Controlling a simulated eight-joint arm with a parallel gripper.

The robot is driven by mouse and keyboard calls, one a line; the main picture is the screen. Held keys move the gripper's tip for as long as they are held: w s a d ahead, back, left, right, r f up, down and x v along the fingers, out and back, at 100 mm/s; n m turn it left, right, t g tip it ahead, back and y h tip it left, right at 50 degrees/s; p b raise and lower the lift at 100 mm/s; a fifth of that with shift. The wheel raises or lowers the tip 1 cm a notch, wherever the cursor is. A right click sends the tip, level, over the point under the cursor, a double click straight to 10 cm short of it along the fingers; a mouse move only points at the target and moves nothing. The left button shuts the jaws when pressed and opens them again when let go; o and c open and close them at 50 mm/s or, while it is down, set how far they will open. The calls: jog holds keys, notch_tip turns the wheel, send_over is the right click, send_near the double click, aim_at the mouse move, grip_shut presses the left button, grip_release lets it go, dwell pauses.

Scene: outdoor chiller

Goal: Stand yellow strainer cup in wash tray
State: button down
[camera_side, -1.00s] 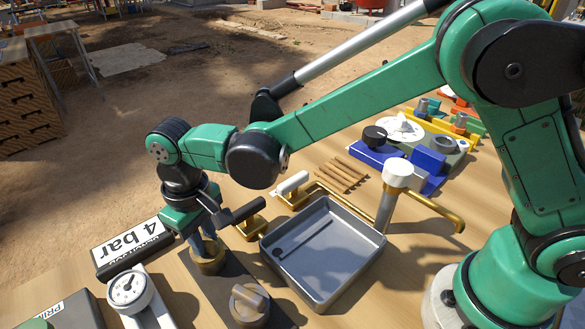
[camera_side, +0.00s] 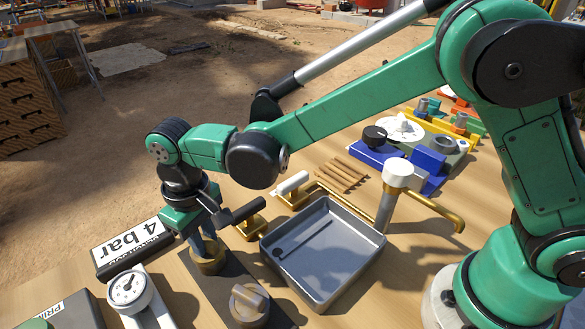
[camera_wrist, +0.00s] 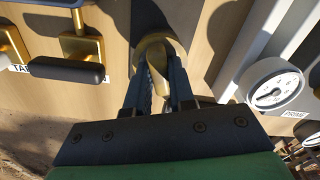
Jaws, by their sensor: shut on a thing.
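My gripper (camera_side: 207,248) points down over a dark plate at the front left of the bench. Its fingers, also in the wrist view (camera_wrist: 158,70), are shut on a round brass knob (camera_side: 206,265) with a raised bar, which shows between the fingertips in the wrist view (camera_wrist: 146,48). The knob sits at the plate. The grey wash tray (camera_side: 335,262) lies to the right of the gripper. It has a small dark drain and a thin rod inside and holds no cup. I cannot clearly make out a yellow strainer cup in either view.
A second brass knob (camera_side: 248,304) is on the same plate. A white-capped post with a brass spout (camera_side: 435,208) stands at the tray's right edge. A gauge (camera_side: 128,289) and a "4 bar" block (camera_side: 133,248) stand left. Black and white handled brass taps line the tray's far side.

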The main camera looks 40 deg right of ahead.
aim_at(207, 238)
jog(key=shift+r, duration=3.5)
jog(key=shift+s+d+r, duration=0.1)
jog(key=shift+d+r, duration=0.05)
jog(key=shift+d, duration=0.1)
jog(key=s+d+r+m, duration=0.3)
jog(key=s+d+m, duration=0.1)
jog(key=s+d, duration=0.9)
jog(key=shift+s+d, duration=0.4)
jog(key=shift+d, duration=0.35)
